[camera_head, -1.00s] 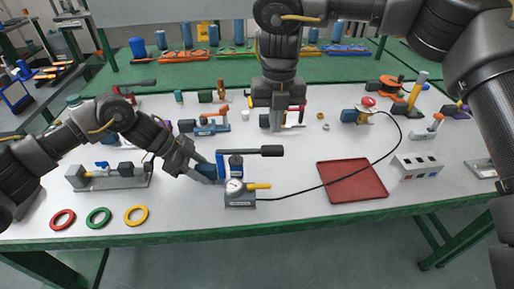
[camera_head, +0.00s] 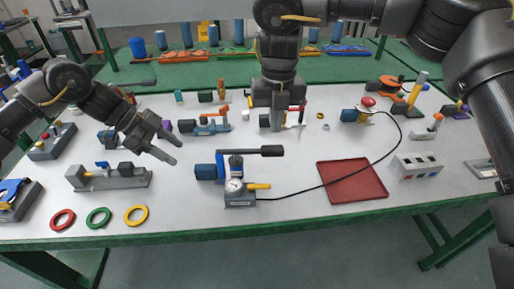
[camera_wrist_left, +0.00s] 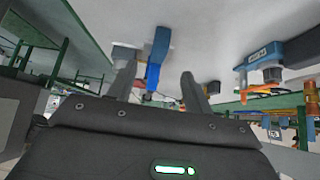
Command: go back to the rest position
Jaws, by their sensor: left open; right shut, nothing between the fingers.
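My left gripper (camera_head: 172,152) is open and empty. It is raised above the left part of the white table (camera_head: 290,215), up and left of the gas generator. The gas generator (camera_head: 236,185) has a round gauge, a yellow handle, a black lever and a dark blue block on its left. My left fingers also show in the left wrist view (camera_wrist_left: 160,88), apart, with nothing between them. My right gripper (camera_head: 277,122) points down at the back middle of the table, shut and holding nothing that I can see.
A grey fixture (camera_head: 110,178) lies below my left gripper. Red (camera_head: 62,219), green (camera_head: 99,217) and yellow rings (camera_head: 136,215) lie at the front left edge. The front middle is clear.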

